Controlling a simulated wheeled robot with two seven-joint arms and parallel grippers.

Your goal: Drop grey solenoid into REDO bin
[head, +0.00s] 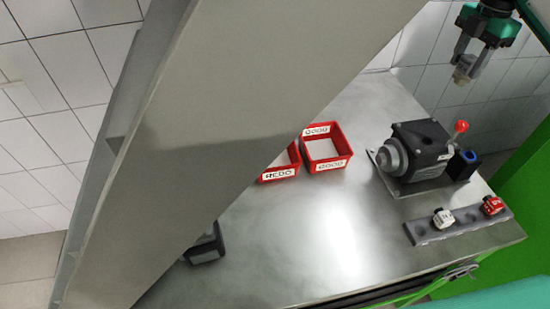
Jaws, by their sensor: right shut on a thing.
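My right gripper (464,68) is at the upper right of the head view, fingers pointing down. It is shut on a small greyish solenoid (463,76), of which only the lower end shows between the fingertips. It is held in the air, well to the right of the bins. The red REDO bin (279,174) is on the metal bench at centre. Its left part and most of its inside are hidden behind a large grey panel. My left gripper is not in view.
The red GOOD bin (327,164) stands right beside the REDO bin. A dark pump (418,155) with a red-knobbed lever stands to the right. A grey rack (455,228) holds a white solenoid (442,218) and a red one (491,205). The large grey panel (220,120) blocks the left side.

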